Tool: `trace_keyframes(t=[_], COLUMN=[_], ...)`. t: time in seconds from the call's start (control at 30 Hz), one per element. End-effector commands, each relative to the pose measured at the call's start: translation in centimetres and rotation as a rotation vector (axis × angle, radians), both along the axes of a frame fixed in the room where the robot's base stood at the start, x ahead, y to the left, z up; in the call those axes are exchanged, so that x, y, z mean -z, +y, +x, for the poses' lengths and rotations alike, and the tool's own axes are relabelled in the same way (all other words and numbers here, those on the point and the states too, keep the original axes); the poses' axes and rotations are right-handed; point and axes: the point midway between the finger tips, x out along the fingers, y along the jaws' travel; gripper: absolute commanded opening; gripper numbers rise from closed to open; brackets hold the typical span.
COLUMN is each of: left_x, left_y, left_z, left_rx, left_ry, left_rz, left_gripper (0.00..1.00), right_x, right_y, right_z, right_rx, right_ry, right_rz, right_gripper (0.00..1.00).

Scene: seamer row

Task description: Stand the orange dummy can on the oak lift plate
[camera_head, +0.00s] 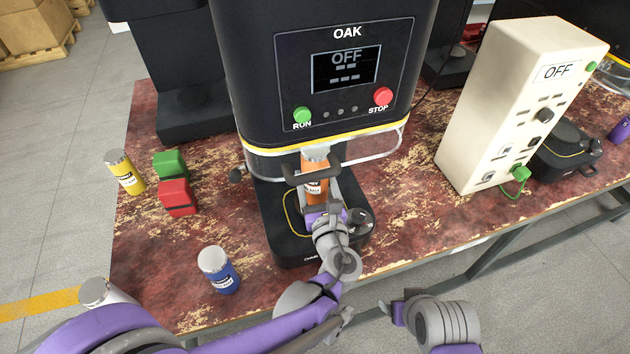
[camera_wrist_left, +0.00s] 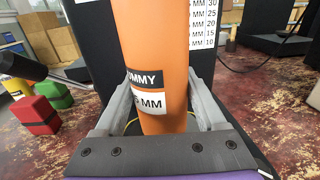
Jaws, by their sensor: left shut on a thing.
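The orange dummy can (camera_head: 317,187) is upright under the head of the OAK seamer (camera_head: 330,90). My left gripper (camera_head: 318,200) is shut around it, with one finger on each side. In the left wrist view the can (camera_wrist_left: 155,60) fills the middle, with a white label facing my gripper (camera_wrist_left: 160,112). The can is over the seamer's black base (camera_head: 290,250), which has a yellow line on it. The lift plate is hidden behind the can and my gripper, so I cannot tell whether the can touches it. My right gripper (camera_head: 392,310) is low in the picture, away from the can.
A clear guard (camera_head: 375,146) and a dark handle are close around the can. A blue can (camera_head: 218,270), yellow can (camera_head: 125,172), green block (camera_head: 170,165) and red block (camera_head: 177,198) stand on the left. A cream box (camera_head: 510,100) stands on the right. The seamer display reads OFF.

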Motion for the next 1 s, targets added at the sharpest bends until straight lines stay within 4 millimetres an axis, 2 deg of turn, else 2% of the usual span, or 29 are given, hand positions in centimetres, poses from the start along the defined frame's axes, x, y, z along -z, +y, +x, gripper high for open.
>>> trace_keyframes(t=[0.07,0.43,0.47,0.5,0.6,0.9,1.0], left_x=[0.9,1.2,1.2,1.1,1.1,0.6,0.7], left_y=[0.0,0.0,0.0,0.0,0.0,0.0,-0.3], left_z=[0.0,0.0,0.0,0.0,0.0,0.0,-1.2], left_rx=[0.0,0.0,0.0,0.0,0.0,0.0,0.003], left_ry=[0.0,0.0,0.0,0.0,0.0,-0.001,0.0], left_rz=[0.0,0.001,0.0,0.0,0.0,0.0,0.0], left_gripper=[0.04,0.04,0.78,0.85,1.0,1.0,1.0], right_x=[0.3,0.7,0.6,0.6,0.5,0.1,0.2], right_y=[0.0,0.0,0.0,0.0,0.0,0.0,0.0], right_z=[0.0,0.0,0.0,0.0,0.0,0.0,0.0], right_rx=[0.0,0.0,0.0,0.0,0.0,0.0,0.0], right_ry=[0.001,0.002,0.002,0.002,0.002,0.0,0.001], right_rz=[0.0,0.0,0.0,0.0,0.0,0.0,0.0], right_gripper=[0.7,0.7,0.7,0.7,0.7,0.7,0.7])
